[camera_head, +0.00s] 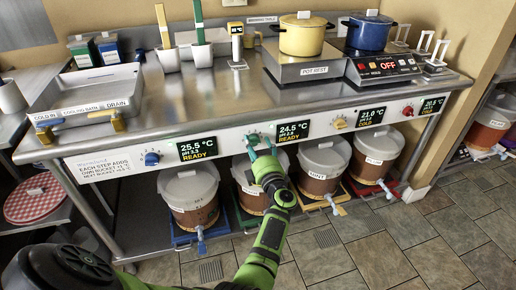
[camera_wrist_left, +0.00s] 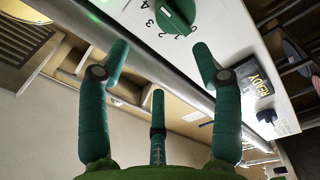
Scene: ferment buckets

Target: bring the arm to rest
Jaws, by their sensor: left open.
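My left gripper (camera_head: 262,148) reaches up from the bottom of the head view to the front panel of the steel counter. Its fingers are spread near the green knob (camera_head: 253,139), beside the display reading 24.5 °C READY (camera_head: 293,132). In the left wrist view the open fingers (camera_wrist_left: 160,55) have nothing between them. The green knob (camera_wrist_left: 176,16) shows there just beyond the fingertips, apart from them, with numbers around it on the white panel (camera_wrist_left: 225,25). My right gripper is not in view.
Several lidded buckets, such as the left one (camera_head: 188,190), stand under the counter, with taps at the front. A yellow pot (camera_head: 302,38) and a blue pot (camera_head: 368,33) stand on top. The tiled floor (camera_head: 420,240) in front is clear at the right.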

